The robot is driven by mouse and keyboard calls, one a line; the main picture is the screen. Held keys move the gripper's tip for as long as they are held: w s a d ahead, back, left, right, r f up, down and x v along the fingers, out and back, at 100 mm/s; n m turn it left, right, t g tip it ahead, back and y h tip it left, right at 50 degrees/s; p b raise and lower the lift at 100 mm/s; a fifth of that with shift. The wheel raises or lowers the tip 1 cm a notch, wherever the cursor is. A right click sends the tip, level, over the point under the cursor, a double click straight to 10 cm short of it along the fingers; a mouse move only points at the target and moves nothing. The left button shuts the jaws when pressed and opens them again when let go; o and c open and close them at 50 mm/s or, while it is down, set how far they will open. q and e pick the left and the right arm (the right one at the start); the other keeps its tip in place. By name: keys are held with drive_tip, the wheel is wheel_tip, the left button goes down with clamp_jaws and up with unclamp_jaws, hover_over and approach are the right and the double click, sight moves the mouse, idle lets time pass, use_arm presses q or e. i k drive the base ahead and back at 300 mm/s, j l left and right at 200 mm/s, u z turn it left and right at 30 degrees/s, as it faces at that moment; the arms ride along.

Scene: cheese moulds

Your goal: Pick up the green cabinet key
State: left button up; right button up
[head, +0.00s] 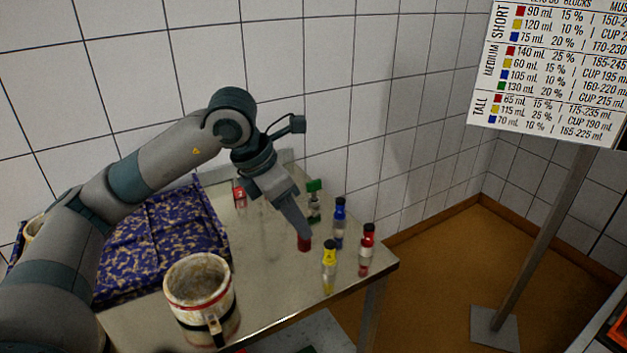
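No key that I can make out for certain shows in the head view. A small green-topped item (314,187) stands at the back of the steel table, just right of my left gripper; I cannot tell whether it is a key or a bottle stopper. My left gripper (302,235) points down over the table, its tip at a small dark red object (304,244). I cannot tell whether it touches or holds that object, since the fingers overlap from this side. My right gripper is not in view.
Bottles with blue (340,207), yellow (330,252) and red (368,234) caps stand near the table's (270,290) right edge. A stained mug (198,285) stands at the front, with a patterned blue cloth (170,245) behind it. A red item (239,197) lies at the back. A sign (545,75) stands right.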

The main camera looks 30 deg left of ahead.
sight(312, 187)
drive_tip(key=i+j, duration=0.75)
drive_tip(key=i, duration=0.1)
